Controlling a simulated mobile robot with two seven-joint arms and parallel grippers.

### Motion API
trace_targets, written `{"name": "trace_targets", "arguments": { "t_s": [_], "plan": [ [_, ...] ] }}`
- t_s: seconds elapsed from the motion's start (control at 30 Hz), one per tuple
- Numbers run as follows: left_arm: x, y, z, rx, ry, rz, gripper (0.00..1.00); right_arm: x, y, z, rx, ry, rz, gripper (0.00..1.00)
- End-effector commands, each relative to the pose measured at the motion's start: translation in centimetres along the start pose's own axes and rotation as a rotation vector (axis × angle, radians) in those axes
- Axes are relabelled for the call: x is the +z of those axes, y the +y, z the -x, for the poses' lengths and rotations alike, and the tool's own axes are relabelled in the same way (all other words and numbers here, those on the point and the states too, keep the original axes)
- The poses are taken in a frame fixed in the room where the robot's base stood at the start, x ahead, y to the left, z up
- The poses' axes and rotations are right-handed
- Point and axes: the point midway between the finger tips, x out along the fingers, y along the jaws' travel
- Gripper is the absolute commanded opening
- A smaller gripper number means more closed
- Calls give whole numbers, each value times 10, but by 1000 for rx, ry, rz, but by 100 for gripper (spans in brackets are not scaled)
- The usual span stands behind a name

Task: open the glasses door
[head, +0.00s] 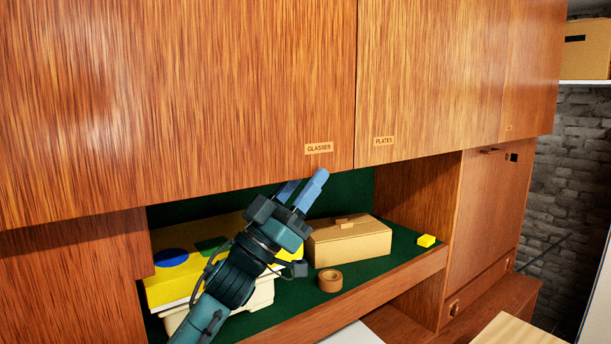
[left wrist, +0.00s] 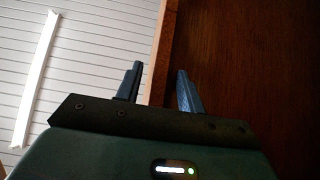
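The glasses door (head: 220,90) is a large wooden panel with a small GLASSES label (head: 319,148) at its lower right corner. It looks shut, flush with the plates door (head: 435,70) to its right. My left gripper (head: 304,180) is just below the glasses door's bottom edge, near the label, with blue fingers pointing up. In the left wrist view the fingers (left wrist: 157,78) are apart, and a wooden edge (left wrist: 163,50) runs between them in the picture. I cannot tell whether they touch it. My right gripper is not in view.
Under the doors is a green-lined shelf niche (head: 345,200). It holds a cardboard box (head: 348,245), a tape roll (head: 330,280), a yellow block (head: 426,240) and a yellow item (head: 165,290) behind my left arm. A wooden cabinet front (head: 485,220) stands at the right.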

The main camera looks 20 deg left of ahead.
Motion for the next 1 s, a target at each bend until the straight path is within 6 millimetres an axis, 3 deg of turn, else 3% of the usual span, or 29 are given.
{"name": "trace_targets", "arguments": {
  "t_s": [0.3, 0.77, 1.0],
  "plan": [
    [0, 0, -3, 0, 0, 1, 38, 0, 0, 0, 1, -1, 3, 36],
    [0, 0, -3, 0, 0, 1, 1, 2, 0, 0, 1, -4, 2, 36],
    [0, 0, -3, 0, 0, 1, 0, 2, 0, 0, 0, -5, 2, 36]
  ]
}}
